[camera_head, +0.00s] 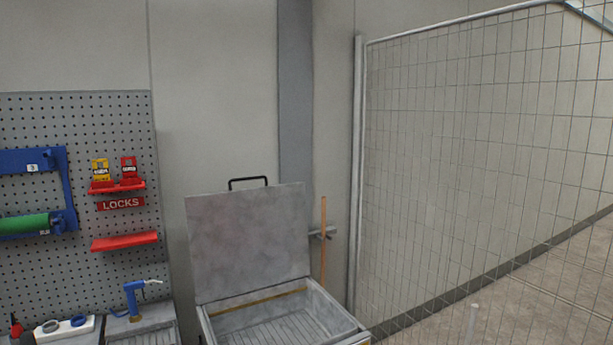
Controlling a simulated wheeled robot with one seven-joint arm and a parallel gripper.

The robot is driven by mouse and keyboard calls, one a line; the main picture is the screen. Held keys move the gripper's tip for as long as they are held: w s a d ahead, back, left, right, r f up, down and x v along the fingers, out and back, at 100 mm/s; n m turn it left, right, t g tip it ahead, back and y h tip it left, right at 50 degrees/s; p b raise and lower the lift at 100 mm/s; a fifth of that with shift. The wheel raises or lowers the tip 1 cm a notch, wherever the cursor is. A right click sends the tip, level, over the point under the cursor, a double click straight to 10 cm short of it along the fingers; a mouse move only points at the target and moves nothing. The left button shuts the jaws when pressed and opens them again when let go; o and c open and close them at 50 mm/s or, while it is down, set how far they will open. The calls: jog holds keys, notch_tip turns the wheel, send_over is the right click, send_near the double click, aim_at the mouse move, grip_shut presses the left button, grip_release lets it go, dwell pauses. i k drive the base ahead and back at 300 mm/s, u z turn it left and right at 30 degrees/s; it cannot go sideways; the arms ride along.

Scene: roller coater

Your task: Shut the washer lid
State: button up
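The washer lid (250,245) is a flat grey panel standing open, nearly upright, at the back of the washer. A black handle (248,183) sits on its top edge. The washer tub (340,317) below is an open grey metal basin with a ribbed floor, partly cut off by the bottom of the view. My gripper is not in view.
A wire mesh fence (480,170) stands right of the washer. A grey pegboard (75,170) with red lock holders (118,186) is at the left. A blue tool (134,298) stands left of the washer. A wooden stick (323,245) stands right of the lid.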

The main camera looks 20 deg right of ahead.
aim_at(241, 240)
jog(key=z, duration=0.4)
jog(key=i, duration=0.8)
jog(key=u, duration=0.55)
jog(key=i, duration=0.6)
jog(key=u, duration=0.6)
